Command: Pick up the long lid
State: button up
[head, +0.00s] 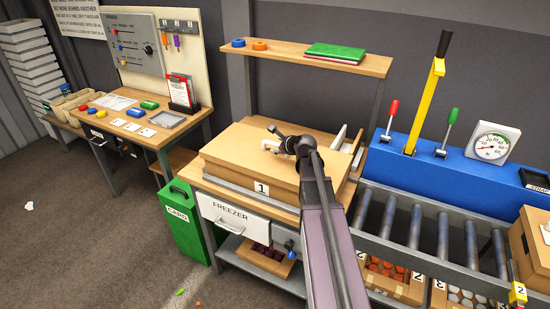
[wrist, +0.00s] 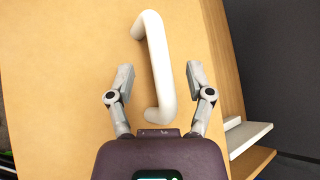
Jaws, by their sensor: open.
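The long lid (head: 238,143) is a flat tan board lying on the box marked 1, in the middle of the head view. It fills most of the wrist view (wrist: 60,70). A white bar handle (wrist: 157,65) stands on it. My gripper (wrist: 160,72) is open and empty over the lid, with one finger on each side of the handle. I cannot tell whether the fingers touch it. In the head view my gripper (head: 276,140) is above the lid's middle, and my arm hides part of the lid's right side.
Behind the lid a raised shelf (head: 300,56) holds a green book and tape rolls. A blue console (head: 460,160) with levers and a roller conveyor (head: 420,228) stand to the right. A freezer drawer (head: 240,222) and a green card bin (head: 182,222) are below left.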

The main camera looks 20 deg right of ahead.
jog(key=shift+b+x, duration=0.3)
jog(key=shift+x, duration=0.85)
jog(key=shift+s, duration=0.1)
grip_shut()
